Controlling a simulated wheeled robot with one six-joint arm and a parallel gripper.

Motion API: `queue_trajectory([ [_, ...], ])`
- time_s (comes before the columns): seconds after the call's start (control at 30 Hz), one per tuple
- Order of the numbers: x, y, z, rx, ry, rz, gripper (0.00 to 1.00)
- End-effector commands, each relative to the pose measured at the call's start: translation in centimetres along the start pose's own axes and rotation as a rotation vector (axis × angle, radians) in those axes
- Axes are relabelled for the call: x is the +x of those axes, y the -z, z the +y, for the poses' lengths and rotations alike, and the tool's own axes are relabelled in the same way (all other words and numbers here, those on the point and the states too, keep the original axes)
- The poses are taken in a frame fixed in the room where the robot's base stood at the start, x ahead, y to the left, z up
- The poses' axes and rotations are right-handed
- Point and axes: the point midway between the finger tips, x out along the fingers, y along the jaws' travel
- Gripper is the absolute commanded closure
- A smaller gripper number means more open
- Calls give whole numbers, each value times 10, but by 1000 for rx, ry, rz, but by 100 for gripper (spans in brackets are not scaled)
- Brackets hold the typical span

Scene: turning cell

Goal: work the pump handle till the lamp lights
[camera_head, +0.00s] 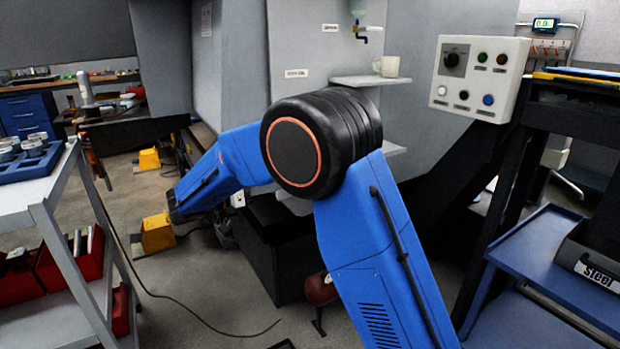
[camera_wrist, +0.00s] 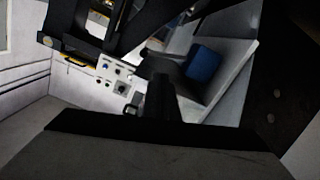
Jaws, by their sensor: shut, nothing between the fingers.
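The control panel (camera_head: 478,78) carries a black knob, a green cap (camera_head: 482,57), a brown-red cap (camera_head: 502,58) and white, black and blue buttons. Neither coloured cap shows a clear glow; I cannot tell which is the lamp. The panel appears upside down in the wrist view (camera_wrist: 117,74). My gripper (camera_wrist: 160,84) is dark, shut and empty there; in the head view my blue arm hides it. No pump handle can be made out for certain. A dark red rounded body (camera_head: 320,288) sits low behind my arm, its top hidden.
A grey cart (camera_head: 45,196) with red bins stands at left. A mug (camera_head: 389,66) stands on a small shelf. A blue cart (camera_head: 540,250) is at right. A blue block (camera_wrist: 203,64) of unclear kind shows near my gripper.

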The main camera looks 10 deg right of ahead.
Motion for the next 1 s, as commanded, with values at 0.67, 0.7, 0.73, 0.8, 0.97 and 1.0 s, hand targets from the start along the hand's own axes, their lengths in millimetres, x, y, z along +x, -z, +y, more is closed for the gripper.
queue_trajectory([
  [0.67,21,0,-1,5,-1,5,100],
  [0.7,27,1,-1,5,-1,5,100],
  [0.73,32,1,-1,5,-2,4,100],
  [0.8,44,1,-1,5,-2,4,100],
  [0.97,70,1,-1,5,-1,4,100],
  [1.0,75,1,-1,5,-1,4,100],
])
